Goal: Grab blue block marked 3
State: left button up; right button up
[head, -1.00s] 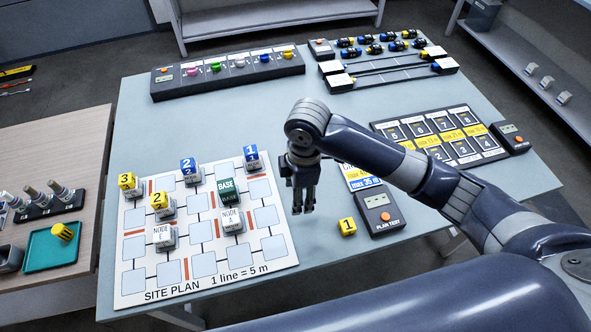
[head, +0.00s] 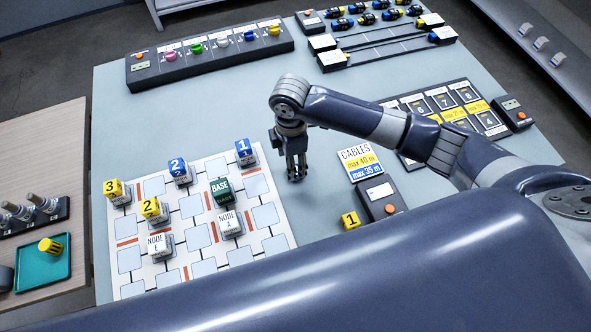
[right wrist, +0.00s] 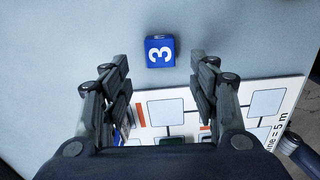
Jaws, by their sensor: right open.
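The blue block marked 3 (right wrist: 160,51) sits on the grey table in the right wrist view, just beyond the fingertips and between their lines. My right gripper (right wrist: 153,78) is open and empty, one finger on each side below the block. In the head view my right gripper (head: 296,174) points down over the table, right of the site plan board. I cannot make out the blue block 3 in the head view; the gripper and arm may cover it.
The site plan board (head: 210,269) holds yellow blocks 3 (head: 114,190) and 2 (head: 152,209), blue blocks 2 (head: 178,168) and 1 (head: 243,150), and node blocks. A yellow block 1 (head: 350,220) and a plan test box (head: 382,199) stand to the right.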

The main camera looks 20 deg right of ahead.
jog(key=f, duration=0.2)
jog(key=f+p, duration=0.1)
jog(key=f, duration=0.2)
jog(key=shift+s+d, duration=0.1)
jog(key=shift+d, duration=0.1)
pick_arm(q)
jog(key=shift+w+d+r, duration=0.1)
jog(key=shift+w+r, duration=0.6)
jog(key=shift+w, duration=0.25)
pick_arm(e)
jog(key=c, duration=1)
